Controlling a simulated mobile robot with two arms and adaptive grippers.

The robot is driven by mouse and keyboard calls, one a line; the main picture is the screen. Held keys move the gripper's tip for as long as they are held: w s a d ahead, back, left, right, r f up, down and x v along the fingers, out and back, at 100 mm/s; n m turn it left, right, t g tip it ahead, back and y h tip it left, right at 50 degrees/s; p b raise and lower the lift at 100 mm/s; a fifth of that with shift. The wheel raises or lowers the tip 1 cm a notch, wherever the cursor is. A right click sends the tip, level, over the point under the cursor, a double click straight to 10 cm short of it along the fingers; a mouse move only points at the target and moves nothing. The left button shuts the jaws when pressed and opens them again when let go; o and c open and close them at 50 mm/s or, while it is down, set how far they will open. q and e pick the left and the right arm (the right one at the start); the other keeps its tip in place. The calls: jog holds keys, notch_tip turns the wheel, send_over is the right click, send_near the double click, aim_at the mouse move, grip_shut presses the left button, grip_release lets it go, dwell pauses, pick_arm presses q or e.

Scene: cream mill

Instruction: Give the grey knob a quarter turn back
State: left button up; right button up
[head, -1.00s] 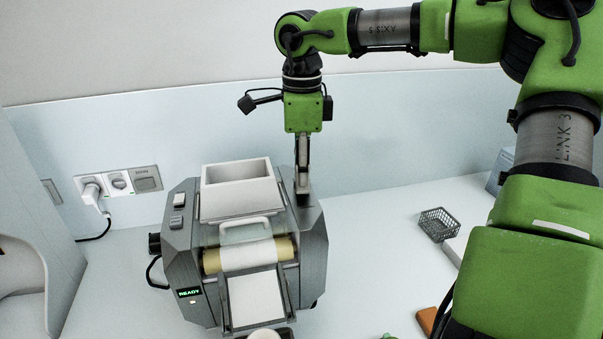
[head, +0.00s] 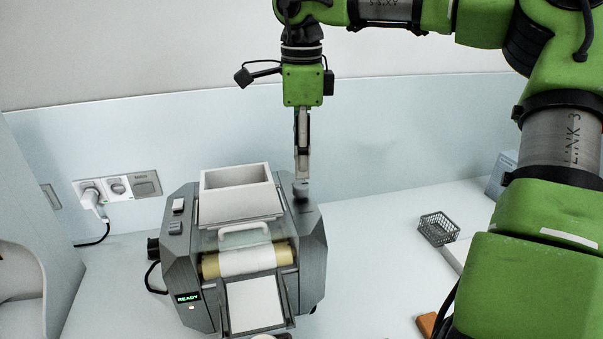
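The mill (head: 312,250) is a grey machine with a white hopper (head: 236,201) on top, a cream roller and a lit display reading READY. The grey knob (head: 300,189) is a small round piece on the mill's top, right of the hopper. My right gripper (head: 302,178) points straight down just above the knob, its fingertips at or very near the knob's top. I see the fingers edge-on, so the gap between them is hidden. I cannot tell whether they touch the knob. My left gripper is out of view.
A wall socket with a plug (head: 92,198) is at the left. A small wire basket (head: 438,228) and an orange-brown block (head: 427,324) lie to the right. My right arm fills the right side. The counter between mill and basket is clear.

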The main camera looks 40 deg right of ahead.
aim_at(301, 184)
notch_tip(301, 184, up, 7)
dwell(0.3)
jog(key=shift+a+f, duration=0.1)
jog(key=shift+f, duration=0.1)
dwell(0.3)
